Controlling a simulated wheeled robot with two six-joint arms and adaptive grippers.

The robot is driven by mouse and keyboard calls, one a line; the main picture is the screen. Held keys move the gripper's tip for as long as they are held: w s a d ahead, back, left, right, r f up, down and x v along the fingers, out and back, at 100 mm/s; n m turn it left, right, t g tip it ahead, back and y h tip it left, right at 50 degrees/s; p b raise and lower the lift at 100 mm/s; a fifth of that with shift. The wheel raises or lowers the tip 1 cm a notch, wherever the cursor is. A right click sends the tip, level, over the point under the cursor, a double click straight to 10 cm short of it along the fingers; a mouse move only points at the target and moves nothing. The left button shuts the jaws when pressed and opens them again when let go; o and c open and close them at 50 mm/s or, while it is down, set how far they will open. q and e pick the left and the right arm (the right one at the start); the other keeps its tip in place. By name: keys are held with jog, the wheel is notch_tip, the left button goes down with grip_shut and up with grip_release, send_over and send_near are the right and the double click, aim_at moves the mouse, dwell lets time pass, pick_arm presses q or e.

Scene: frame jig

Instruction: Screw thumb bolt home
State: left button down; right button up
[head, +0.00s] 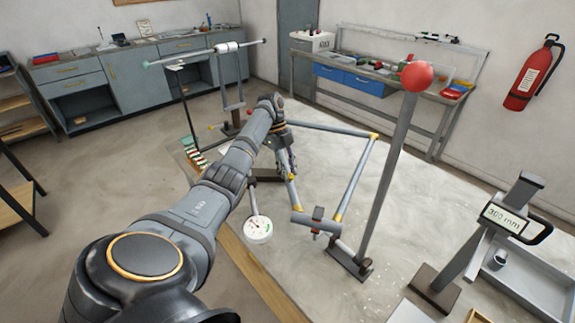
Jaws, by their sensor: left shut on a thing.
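A bicycle-like frame (355,180) of grey tubes with yellow joints is held over the pale jig table. My left gripper (288,162) is at the frame's near-left upright tube and is shut on it; the fingertips are small and partly hidden by my wrist. A small dark clamp (318,213) sits around the lower tube, with a small bolt-like end (315,232) below it. I cannot tell for sure whether this is the thumb bolt, or how deep it sits. My right gripper is not in view.
A tall post with a red ball (417,76) rises right of the frame. A round dial gauge (257,229) stands at its near left. A stand with a 300 mm display (505,217) and a grey tray (535,275) are at right.

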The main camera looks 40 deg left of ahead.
pick_arm(q)
jog(key=shift+w+r+m+g+y, duration=0.15)
jog(key=shift+m+g, duration=0.2)
jog(key=shift+m, duration=0.75)
jog(key=shift+w+m+g+y, duration=0.15)
jog(key=shift+m+g, duration=0.2)
jog(key=shift+m, duration=0.75)
jog(key=c, duration=1.1)
grip_release()
jog(key=shift+s+b, duration=0.1)
jog(key=shift+b, duration=0.2)
jog(key=shift+o, duration=0.2)
